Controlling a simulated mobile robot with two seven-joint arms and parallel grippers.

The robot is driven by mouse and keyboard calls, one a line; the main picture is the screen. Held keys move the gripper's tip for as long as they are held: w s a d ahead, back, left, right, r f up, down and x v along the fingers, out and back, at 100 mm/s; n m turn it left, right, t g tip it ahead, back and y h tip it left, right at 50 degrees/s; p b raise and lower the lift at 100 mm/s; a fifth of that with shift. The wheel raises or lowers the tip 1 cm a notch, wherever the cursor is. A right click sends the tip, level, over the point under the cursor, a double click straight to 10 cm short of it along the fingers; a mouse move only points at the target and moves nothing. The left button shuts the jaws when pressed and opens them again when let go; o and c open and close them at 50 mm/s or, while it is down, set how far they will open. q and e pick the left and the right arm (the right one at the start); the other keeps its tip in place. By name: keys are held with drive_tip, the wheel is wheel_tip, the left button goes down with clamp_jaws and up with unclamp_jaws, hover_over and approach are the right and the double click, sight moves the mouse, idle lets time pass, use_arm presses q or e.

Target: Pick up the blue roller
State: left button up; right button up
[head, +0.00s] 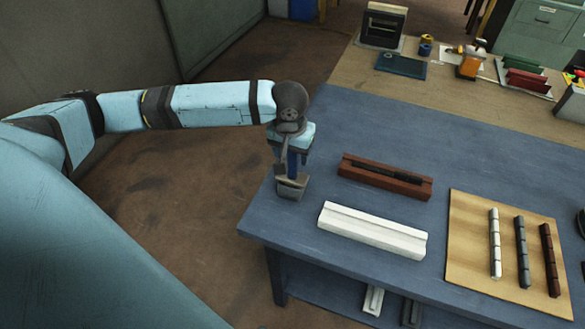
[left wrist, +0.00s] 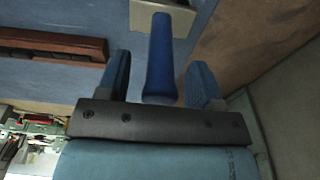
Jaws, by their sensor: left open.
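The blue roller (left wrist: 160,58) stands between the two fingers of my left gripper (left wrist: 160,80) in the left wrist view, with a gap on each side. Its far end is at a light grey block. In the head view the roller (head: 292,163) shows as a narrow blue upright piece at the table's left corner, above a grey holder (head: 291,187). My left gripper (head: 293,150) is open over it, pointing down, and partly hides it. My right gripper is not in view.
On the blue table (head: 330,120) lie a dark red frame piece (head: 410,188) with a black strip and a white grooved piece (head: 375,232). A wooden board (head: 470,235) at the right carries several narrow strips. The table's left edge is close to the holder.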

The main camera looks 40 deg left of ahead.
use_arm(q)
clamp_jaws()
drive_tip(key=shift+r, duration=0.1)
